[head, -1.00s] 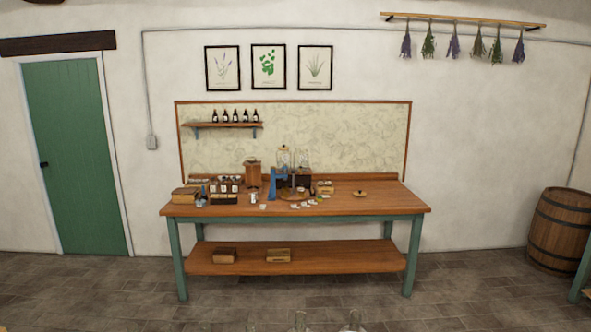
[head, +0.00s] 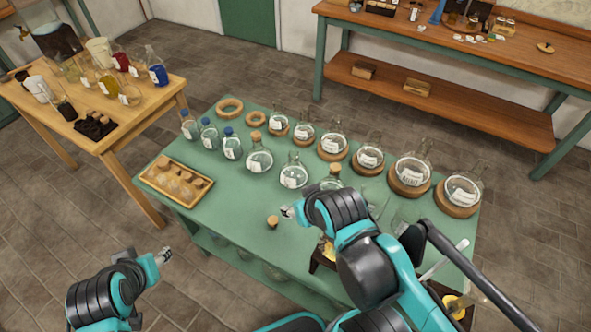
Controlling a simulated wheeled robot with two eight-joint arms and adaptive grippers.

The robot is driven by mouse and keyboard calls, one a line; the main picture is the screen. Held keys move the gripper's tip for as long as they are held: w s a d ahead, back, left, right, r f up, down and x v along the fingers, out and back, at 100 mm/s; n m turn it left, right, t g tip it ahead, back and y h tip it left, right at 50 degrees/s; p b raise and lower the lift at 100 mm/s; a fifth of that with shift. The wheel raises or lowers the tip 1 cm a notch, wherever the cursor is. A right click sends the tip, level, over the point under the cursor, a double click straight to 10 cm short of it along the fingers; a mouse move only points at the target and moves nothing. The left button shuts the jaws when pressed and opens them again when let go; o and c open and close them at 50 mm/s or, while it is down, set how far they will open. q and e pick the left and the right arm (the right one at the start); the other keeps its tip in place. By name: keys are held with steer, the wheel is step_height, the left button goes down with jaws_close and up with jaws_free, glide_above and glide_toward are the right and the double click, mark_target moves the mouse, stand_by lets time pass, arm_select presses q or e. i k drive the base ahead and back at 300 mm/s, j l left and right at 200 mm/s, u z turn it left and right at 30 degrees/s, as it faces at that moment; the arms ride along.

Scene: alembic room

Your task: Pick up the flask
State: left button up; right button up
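Several clear glass flasks stand on a green table, so I cannot tell which one the task means. A round-bottom flask (head: 260,157) and another (head: 293,175) stand near the middle. Larger labelled round flasks (head: 409,176) sit on cork rings in a row along the far side. A corked flask (head: 331,179) is partly hidden behind my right arm. My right gripper (head: 287,212) is above the table's near part, close to a small cork (head: 272,222); its fingers are too small to read. My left gripper (head: 165,256) is off the table's left side, away from the flasks.
The green table (head: 222,218) also holds blue-capped bottles (head: 232,146), empty cork rings (head: 229,107) and a wooden tray of stoppers (head: 176,182). A wooden side table (head: 150,100) with glassware is at left. A workbench (head: 440,62) stands behind. My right arm hides the table's near right part.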

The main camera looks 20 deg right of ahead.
mark_target(294, 175)
steer(key=k+j, duration=0.15)
steer(key=j, duration=0.2)
steer(key=k+j, duration=0.15)
steer(key=j, duration=0.25)
steer(key=k+j+z, duration=0.1)
steer(key=j, duration=0.25)
